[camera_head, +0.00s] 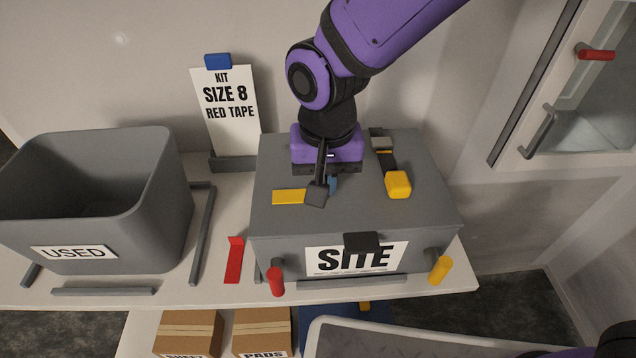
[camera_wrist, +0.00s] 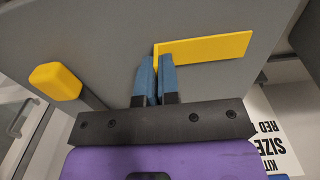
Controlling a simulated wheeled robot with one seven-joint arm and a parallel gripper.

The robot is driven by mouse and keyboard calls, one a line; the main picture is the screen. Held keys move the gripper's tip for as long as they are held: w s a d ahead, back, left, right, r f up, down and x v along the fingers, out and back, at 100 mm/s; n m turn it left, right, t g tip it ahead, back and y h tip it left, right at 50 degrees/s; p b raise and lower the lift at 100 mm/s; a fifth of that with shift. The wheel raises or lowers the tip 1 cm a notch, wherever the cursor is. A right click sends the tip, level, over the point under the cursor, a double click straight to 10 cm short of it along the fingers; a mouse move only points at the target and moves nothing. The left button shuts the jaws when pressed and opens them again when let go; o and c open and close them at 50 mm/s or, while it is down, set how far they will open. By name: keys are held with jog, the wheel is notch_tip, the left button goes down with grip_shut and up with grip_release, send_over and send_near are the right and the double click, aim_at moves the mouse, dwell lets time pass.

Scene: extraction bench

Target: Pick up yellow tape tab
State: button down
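The yellow tape tab (camera_head: 289,197) is a flat yellow strip on the grey top of the SITE box (camera_head: 350,215). In the wrist view the strip (camera_wrist: 210,48) runs to the right from my fingertips, with a small raised end at its left. My gripper (camera_head: 331,188) points down at the box top. Its blue fingers (camera_wrist: 156,62) are close together, with the raised yellow end between their tips. A dark part of my gripper hides the strip's right end in the head view.
A yellow-ended lever (camera_head: 397,185) lies on the box top, right of my gripper. A grey USED bin (camera_head: 165,215) stands left, a red tape tab (camera_head: 234,262) lies between. A kit sign (camera_head: 228,115) stands behind. Red (camera_head: 276,282) and yellow (camera_head: 441,270) knobs stick out at the box front.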

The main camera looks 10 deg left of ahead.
jog(key=shift+r, duration=0.6)
notch_tip(320, 180, up, 2)
jog(key=shift+r, duration=0.25)
jog(key=s+d, duration=0.3)
jog(key=s, duration=0.4)
jog(key=s+d+r, duration=0.1)
jog(key=s+d, duration=0.2)
jog(key=s, duration=0.4)
jog(key=shift+s+d, duration=0.25)
jog(key=shift+s, duration=0.1)
